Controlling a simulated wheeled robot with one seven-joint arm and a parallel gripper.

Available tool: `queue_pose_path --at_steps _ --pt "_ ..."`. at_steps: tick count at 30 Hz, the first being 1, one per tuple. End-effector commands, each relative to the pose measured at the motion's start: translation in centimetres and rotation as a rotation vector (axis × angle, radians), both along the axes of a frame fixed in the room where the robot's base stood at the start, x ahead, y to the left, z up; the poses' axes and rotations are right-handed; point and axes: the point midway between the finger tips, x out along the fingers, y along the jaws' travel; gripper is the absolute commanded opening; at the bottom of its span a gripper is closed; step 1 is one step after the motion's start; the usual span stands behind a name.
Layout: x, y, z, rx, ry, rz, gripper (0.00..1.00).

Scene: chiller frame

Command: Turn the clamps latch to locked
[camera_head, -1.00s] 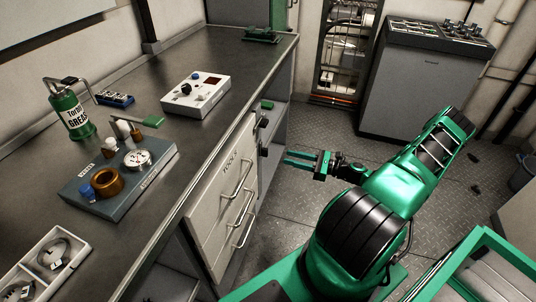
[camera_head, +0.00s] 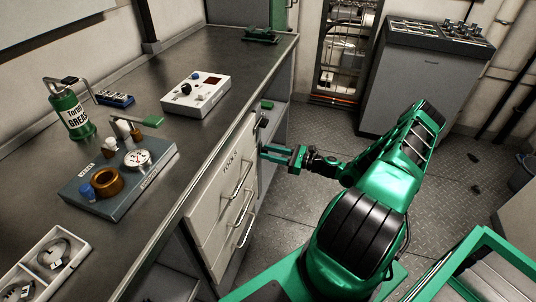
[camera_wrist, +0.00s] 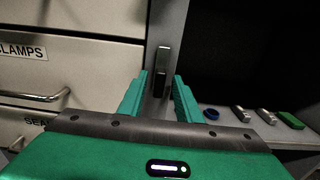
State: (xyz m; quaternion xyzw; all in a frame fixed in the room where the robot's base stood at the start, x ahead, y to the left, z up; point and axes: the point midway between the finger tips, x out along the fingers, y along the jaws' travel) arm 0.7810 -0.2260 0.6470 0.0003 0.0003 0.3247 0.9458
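The clamps latch (camera_wrist: 163,62) is a dark upright handle on a grey post, beside the drawer labelled CLAMPS (camera_wrist: 60,62) in the wrist view. My gripper (camera_wrist: 162,82) is open, with one green finger on each side of the latch's lower part in that view. I cannot tell whether the fingers touch it. In the head view my gripper (camera_head: 264,151) points left at the cabinet's post, below another dark latch (camera_head: 263,122). The clamps latch is not clearly visible there, near my fingertips.
The drawer front marked TOOLS (camera_head: 229,162) has bar handles standing out left of my gripper. To the right of the post, an open shelf (camera_wrist: 235,122) holds several small parts. The workbench (camera_head: 215,122) overhangs this side.

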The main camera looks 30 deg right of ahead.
Motion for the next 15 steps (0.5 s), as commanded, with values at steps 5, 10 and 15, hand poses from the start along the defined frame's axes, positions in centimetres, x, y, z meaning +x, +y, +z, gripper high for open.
queue_pose_path --at_steps 5,10,15 --pt "-0.02 -0.03 0.0 0.0 0.0 0.0 0.0" --pt "-0.01 -0.05 0.0 -0.002 -0.001 -0.001 0.0" --pt "-0.02 -0.04 0.0 -0.02 -0.015 -0.001 0.0"
